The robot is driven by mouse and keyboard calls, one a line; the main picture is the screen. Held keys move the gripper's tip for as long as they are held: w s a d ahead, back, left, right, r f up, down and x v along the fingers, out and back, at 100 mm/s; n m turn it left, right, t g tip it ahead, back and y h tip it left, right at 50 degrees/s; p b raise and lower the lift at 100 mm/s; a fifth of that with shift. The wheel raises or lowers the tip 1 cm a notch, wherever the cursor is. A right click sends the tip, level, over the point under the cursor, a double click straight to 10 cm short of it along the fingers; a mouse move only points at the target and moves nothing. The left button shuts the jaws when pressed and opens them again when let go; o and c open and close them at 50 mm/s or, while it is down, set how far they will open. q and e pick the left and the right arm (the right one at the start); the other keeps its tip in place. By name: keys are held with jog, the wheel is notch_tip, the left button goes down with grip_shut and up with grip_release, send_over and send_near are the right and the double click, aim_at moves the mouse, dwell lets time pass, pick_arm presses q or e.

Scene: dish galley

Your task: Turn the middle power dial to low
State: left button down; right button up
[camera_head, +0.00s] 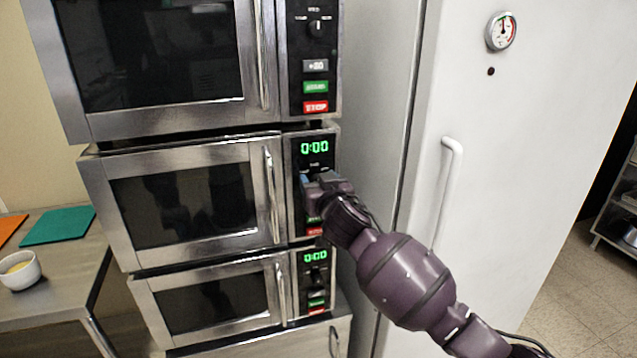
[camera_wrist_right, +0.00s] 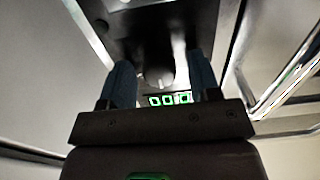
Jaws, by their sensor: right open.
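Three steel microwaves stand in a stack. The middle microwave (camera_head: 185,197) has a control panel on its right with a green 0:00 display (camera_head: 314,147). My right gripper (camera_head: 314,183) is at this panel, just below the display, and hides the middle power dial in the head view. In the right wrist view, my right gripper (camera_wrist_right: 161,76) has its two blue fingers apart. The grey dial (camera_wrist_right: 155,78) shows between them, near the green digits (camera_wrist_right: 170,100). I cannot tell whether the fingers touch it, and its pointer setting is not readable. My left gripper is not in view.
The upper microwave (camera_head: 92,124) has its own dial (camera_head: 316,28) above green and red buttons. The lower microwave (camera_head: 205,305) has a similar panel. A tall white fridge (camera_head: 480,190) with a handle stands close on the right. A counter (camera_head: 60,262) with a bowl (camera_head: 18,270) is left.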

jog(key=shift+c, duration=0.3)
jog(key=c, duration=0.8)
jog(key=shift+c, duration=0.2)
jog(key=n+p, duration=0.4)
jog(key=n, duration=0.7)
jog(key=shift+a+f+n+p, duration=0.1)
jog(key=shift+n+p, duration=0.25)
jog(key=shift+n, duration=0.05)
